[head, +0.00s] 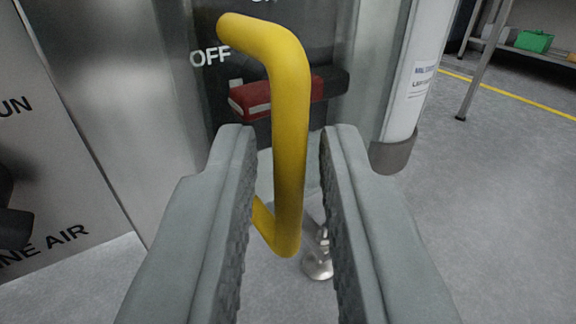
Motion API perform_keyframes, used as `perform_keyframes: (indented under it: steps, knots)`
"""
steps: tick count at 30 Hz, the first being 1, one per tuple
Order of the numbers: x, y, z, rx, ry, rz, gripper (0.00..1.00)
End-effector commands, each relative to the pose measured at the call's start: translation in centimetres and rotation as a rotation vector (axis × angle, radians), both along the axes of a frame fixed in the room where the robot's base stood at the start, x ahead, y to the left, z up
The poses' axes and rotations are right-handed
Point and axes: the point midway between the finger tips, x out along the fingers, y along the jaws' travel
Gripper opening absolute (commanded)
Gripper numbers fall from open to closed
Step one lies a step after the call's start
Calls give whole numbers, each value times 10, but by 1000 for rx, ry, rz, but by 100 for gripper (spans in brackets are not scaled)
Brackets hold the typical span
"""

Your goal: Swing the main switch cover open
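A yellow bar handle (290,130) stands upright in front of a dark panel (330,25), bending back toward the panel at its top and bottom ends. I cannot clearly make out the cover itself or how the handle is fixed to it. My gripper (288,140) is open, with one grey finger on each side of the handle's lower upright part. Gaps show between the handle and both fingers. Behind the handle, a red and black switch lever (275,95) points sideways, near white "OFF" lettering (210,57). The handle hides part of this lever.
A steel cabinet face (130,80) with lettering stands at the left, with a black knob (12,215) at the edge. A white cylinder (410,80) with a grey base stands right of the panel. A shelf rack (520,45) with a green box is far right. Floor at right is clear.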

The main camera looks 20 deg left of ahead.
Motion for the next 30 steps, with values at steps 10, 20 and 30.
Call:
perform_keyframes:
  steps: [10, 20, 30]
  knots:
    - [0, 0, 0, 0, 0, 1, 0]
    - [2, -14, 1, 0, -2, 73, 0]
    - [10, -58, 0, -2, -3, 286, 0]
